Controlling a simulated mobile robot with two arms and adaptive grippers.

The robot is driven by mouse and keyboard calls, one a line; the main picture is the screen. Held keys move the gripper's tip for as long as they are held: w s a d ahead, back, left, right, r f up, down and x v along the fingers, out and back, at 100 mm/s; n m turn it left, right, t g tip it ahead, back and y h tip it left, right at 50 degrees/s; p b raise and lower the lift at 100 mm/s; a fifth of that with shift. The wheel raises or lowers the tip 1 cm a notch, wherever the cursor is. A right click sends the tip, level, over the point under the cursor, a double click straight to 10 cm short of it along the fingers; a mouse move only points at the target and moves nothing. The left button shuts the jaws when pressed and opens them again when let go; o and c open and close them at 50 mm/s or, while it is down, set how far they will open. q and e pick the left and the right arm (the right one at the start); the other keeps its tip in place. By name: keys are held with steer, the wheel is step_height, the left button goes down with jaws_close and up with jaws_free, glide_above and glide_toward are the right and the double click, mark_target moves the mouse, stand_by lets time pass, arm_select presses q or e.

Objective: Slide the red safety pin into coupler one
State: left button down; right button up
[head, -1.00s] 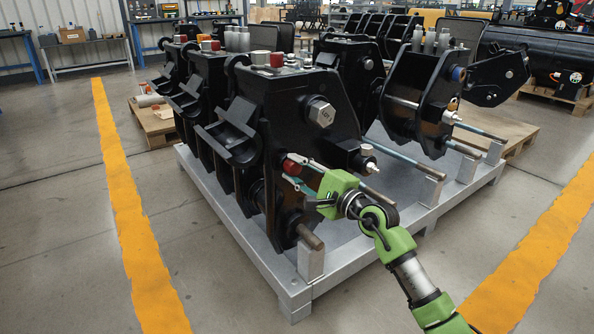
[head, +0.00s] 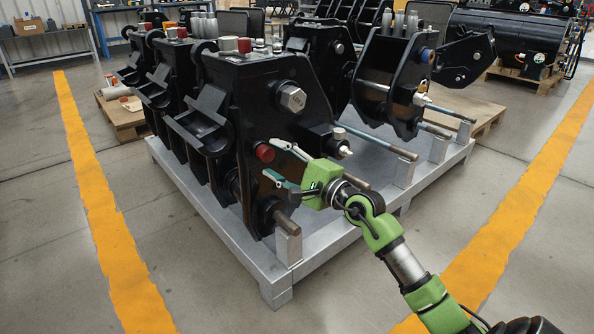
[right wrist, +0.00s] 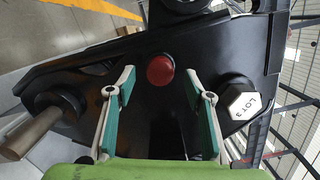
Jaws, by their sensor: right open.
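The red safety pin (head: 264,152) shows as a round red head against the side plate of the nearest black coupler (head: 250,105); its shaft is hidden. In the right wrist view the red head (right wrist: 160,69) sits just beyond and between the fingertips. My right gripper (head: 269,157) is open around the line of the head, apart from it and empty. It also shows in the right wrist view (right wrist: 159,85), with plate visible between its fingers. No number one is readable on the coupler. My left gripper is out of view.
A hex nut marked LOT 3 (right wrist: 243,102) is right of the fingers in the wrist view. A brass-coloured rod (right wrist: 32,133) sticks out at left. The couplers stand on a grey metal pallet (head: 277,278). Open floor (head: 210,290) lies in front.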

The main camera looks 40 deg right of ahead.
steer(key=s+d, duration=0.1)
steer(key=s, duration=0.7)
steer(key=shift+s+d+f, duration=0.15)
steer(key=shift+s+d, duration=0.2)
steer(key=shift+s, duration=0.05)
